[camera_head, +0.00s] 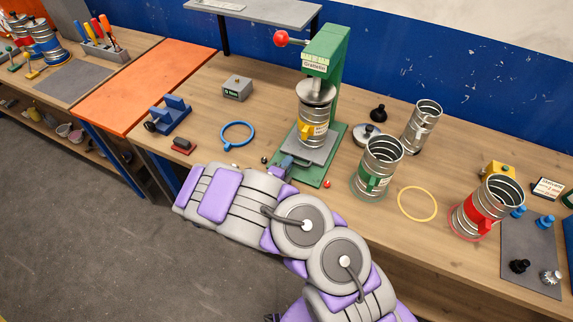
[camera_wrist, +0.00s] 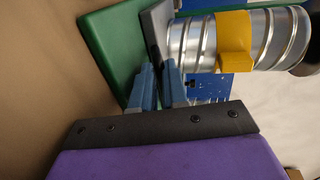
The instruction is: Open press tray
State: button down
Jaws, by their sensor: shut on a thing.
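The green press (camera_head: 325,85) stands at the back middle of the bench, with a red-knobbed lever. Its grey press tray (camera_head: 322,152) lies on the green base and carries a ribbed metal duct (camera_head: 313,112) with a yellow clip, under the press head. My gripper (camera_head: 283,165) is at the tray's front left edge. In the wrist view the blue fingers of my gripper (camera_wrist: 158,85) are shut on the edge of the grey tray (camera_wrist: 155,32), beside the duct with the yellow clip (camera_wrist: 234,42). The exact contact is partly hidden by the fingers.
A green-clipped duct (camera_head: 378,165) stands right of the press, with a plain duct (camera_head: 421,125) behind it. A red-clipped duct (camera_head: 485,207) and a yellow ring (camera_head: 417,204) are further right. A blue ring (camera_head: 237,134) and grey box (camera_head: 237,88) lie left.

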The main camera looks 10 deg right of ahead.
jog(key=shift+f, duration=0.1)
jog(key=f+p+v, duration=0.2)
jog(key=p+v, duration=0.4)
jog(key=v, duration=0.7)
jog(key=shift+s+f, duration=0.2)
jog(key=shift+f, duration=0.2)
jog(key=shift+a, duration=0.1)
jog(key=c, duration=1.4)
grip_release()
jog(key=shift+w, duration=0.1)
jog(key=shift+c, duration=0.2)
jog(key=p+v, duration=0.2)
jog(key=v, duration=1.5)
jog(key=shift+p, duration=0.3)
